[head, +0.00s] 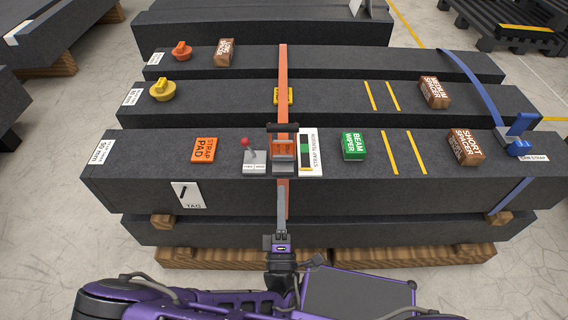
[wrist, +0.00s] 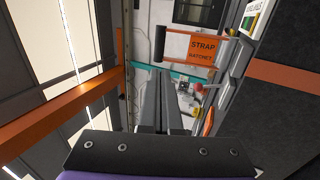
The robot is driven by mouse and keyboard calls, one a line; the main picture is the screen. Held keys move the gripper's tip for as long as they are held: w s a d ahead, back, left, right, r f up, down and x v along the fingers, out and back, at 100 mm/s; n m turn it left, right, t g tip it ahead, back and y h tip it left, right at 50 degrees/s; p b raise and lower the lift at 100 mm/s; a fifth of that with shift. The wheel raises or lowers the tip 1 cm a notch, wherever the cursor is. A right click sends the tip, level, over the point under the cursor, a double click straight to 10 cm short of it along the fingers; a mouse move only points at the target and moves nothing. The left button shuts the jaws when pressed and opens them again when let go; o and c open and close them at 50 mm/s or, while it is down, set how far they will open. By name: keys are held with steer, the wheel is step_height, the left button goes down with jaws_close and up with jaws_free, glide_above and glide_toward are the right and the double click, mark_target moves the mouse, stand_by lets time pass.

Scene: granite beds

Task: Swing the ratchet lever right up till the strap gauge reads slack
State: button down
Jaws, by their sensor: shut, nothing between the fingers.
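The ratchet (head: 283,162) sits on the orange strap (head: 283,80) on top of the front granite beam. Its lever, with a dark crossbar grip (head: 283,127), shows at the ratchet's far side; I cannot tell its exact angle. The strap gauge (head: 311,160) is a white plate just right of the ratchet, with a dark column and a green band; its reading is too small to make out. My gripper (head: 281,190) is shut and empty, in front of the beam's front face, nearer than the ratchet. Its closed fingers (wrist: 160,102) show in the wrist view.
A red-knobbed joystick box (head: 254,162) stands close left of the ratchet. A green beam wiper block (head: 354,146) is right of the gauge. An orange strap pad (head: 204,150) and brown spacer blocks lie farther off. An orange sign (wrist: 202,48) reads "STRAP RATCHET" in the wrist view.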

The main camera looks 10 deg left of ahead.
mark_target(282, 131)
steer(key=p+x, duration=0.1)
steer(key=x, duration=1.2)
steer(key=shift+w, duration=0.15)
steer(key=shift+w+a+r+g+p, duration=0.1)
steer(key=shift+w+r+g+p, duration=0.4)
steer(key=shift+p, duration=0.4)
steer(key=shift+w+r+h+p, duration=0.15)
steer(key=shift+h+p, duration=0.15)
steer(key=shift+w+a+f+g, duration=0.1)
steer(key=shift+w+f+g, duration=0.1)
steer(key=shift+g, duration=0.1)
